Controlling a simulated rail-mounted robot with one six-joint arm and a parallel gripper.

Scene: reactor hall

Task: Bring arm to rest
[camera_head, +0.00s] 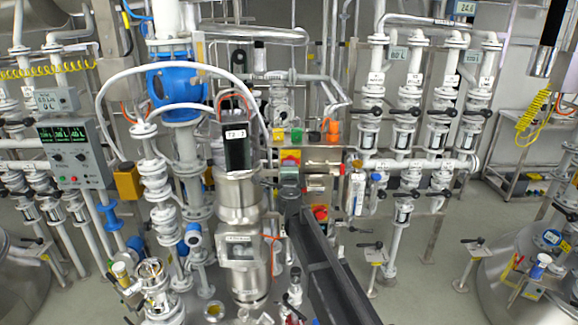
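A long dark beam runs from the bottom edge up to the middle of the view; it may be part of my own body, but I cannot tell for certain. I cannot make out my gripper or its fingers anywhere in this view. Whether it holds anything is not shown.
Steel vessel column (240,195) stands left of centre, with a blue valve body (176,88) beside it. A white hose (112,82) arches there. A grey display box (78,152) is at left. Valve pipes (405,100) line the right; grey floor (425,265) is partly clear. A steel tank (510,270) stands lower right.

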